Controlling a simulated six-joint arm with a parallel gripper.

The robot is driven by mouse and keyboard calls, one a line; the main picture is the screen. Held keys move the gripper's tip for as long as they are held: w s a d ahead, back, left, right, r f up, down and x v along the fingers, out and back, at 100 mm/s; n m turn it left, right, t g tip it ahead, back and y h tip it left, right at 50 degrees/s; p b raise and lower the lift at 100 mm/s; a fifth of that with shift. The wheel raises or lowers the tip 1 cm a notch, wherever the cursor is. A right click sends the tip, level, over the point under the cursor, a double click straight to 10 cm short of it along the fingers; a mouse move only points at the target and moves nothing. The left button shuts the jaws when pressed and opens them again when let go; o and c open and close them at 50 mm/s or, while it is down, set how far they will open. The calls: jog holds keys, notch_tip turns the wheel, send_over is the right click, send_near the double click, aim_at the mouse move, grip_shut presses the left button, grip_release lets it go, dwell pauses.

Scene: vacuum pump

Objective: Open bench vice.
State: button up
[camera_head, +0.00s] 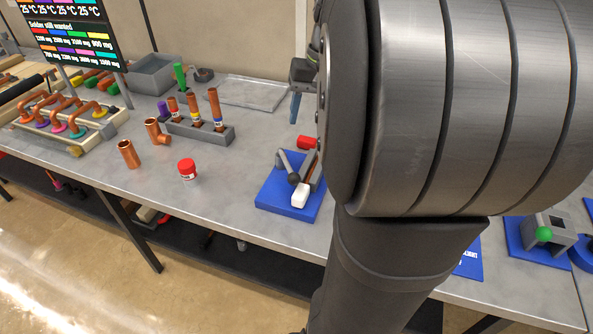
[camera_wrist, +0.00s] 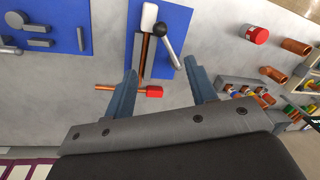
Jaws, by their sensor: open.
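My gripper (camera_wrist: 160,68) is open, its two blue fingers apart and nothing held between them. In the head view one blue finger of my gripper (camera_head: 295,106) shows, pointing down above the bench. A blue plate (camera_head: 268,193) carries a device with a grey lever (camera_head: 288,168), a dark ball and a white block (camera_head: 300,195). In the wrist view the lever (camera_wrist: 168,46) and white block (camera_wrist: 149,16) lie beyond my fingertips. I cannot tell whether this device is the bench vice. A grey block with a green ball (camera_head: 544,234) stands on another blue base at right.
A copper-coloured rod with a red end (camera_wrist: 154,91) lies between my fingers' lines. A red-capped jar (camera_head: 187,169), copper fittings (camera_head: 129,154) and a grey rack (camera_head: 222,136) stand left. Bare bench lies around the jar. My arm hides much of the right side.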

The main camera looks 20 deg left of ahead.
aim_at(295, 174)
jog(key=a+f, duration=0.1)
jog(key=f, duration=0.4)
jog(key=s+a+f, duration=0.1)
jog(key=f, duration=0.5)
jog(key=a+f, duration=0.1)
jog(key=f, duration=0.5)
jog(key=shift+s, duration=0.25)
grip_shut()
